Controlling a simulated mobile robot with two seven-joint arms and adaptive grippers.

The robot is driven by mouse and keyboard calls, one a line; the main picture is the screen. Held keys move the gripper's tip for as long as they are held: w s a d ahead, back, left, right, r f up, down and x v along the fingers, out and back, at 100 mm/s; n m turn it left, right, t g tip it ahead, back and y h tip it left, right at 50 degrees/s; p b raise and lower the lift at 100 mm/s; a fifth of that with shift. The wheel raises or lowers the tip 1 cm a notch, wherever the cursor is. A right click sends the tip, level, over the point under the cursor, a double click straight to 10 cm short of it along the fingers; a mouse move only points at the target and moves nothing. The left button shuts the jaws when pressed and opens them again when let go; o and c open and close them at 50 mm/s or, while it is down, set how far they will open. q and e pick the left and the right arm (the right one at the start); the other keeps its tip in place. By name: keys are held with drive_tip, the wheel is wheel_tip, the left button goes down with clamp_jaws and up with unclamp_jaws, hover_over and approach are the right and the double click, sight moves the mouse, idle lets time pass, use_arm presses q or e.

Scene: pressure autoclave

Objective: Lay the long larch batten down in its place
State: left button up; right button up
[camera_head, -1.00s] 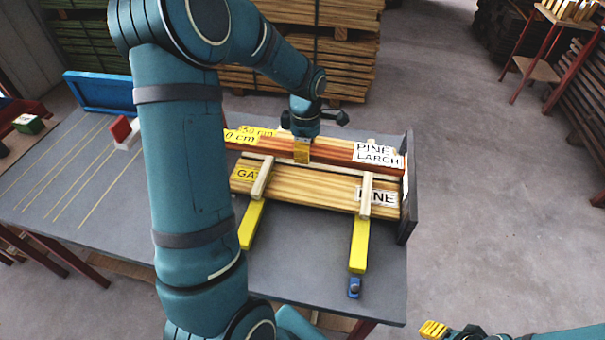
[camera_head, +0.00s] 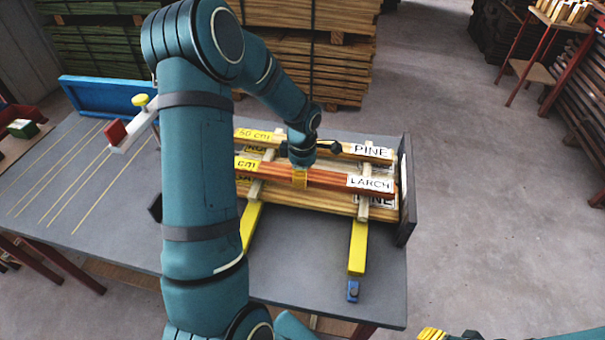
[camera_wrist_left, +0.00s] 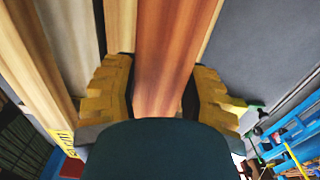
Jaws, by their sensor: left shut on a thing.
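The reddish larch batten (camera_head: 335,179), labelled LARCH at its right end, lies lengthwise over the front part of the stack. My left gripper (camera_head: 299,178) is shut on it near its middle. In the left wrist view the larch batten (camera_wrist_left: 172,60) runs between the yellow fingers (camera_wrist_left: 163,95). I cannot tell whether it touches the pale cross sticks (camera_head: 365,207) below. A pine batten (camera_head: 325,147) lies behind it, apart, on the sticks. Lower pine battens (camera_head: 310,202) are partly hidden by the larch. My right gripper (camera_head: 432,333) is cut off at the bottom edge.
A dark upright end plate (camera_head: 405,190) stands at the stack's right end. Yellow bars (camera_head: 357,247) stick out in front across the grey table (camera_head: 300,265). A red-and-white block (camera_head: 118,134) with a yellow knob stands left.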

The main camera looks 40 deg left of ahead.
use_arm(q)
drive_tip(key=shift+f+b, duration=0.35)
drive_tip(key=shift+f, duration=0.05)
drive_tip(key=shift+f, duration=0.2)
drive_tip(key=o, duration=1.2)
drive_tip(key=shift+o, duration=0.2)
drive_tip(key=shift+r, duration=0.15)
drive_tip(key=shift+r, duration=0.25)
wheel_tip(320, 180, up, 12)
drive_tip(key=p, duration=0.2)
drive_tip(key=shift+r+p, duration=0.2)
drive_tip(key=shift+p, duration=0.1)
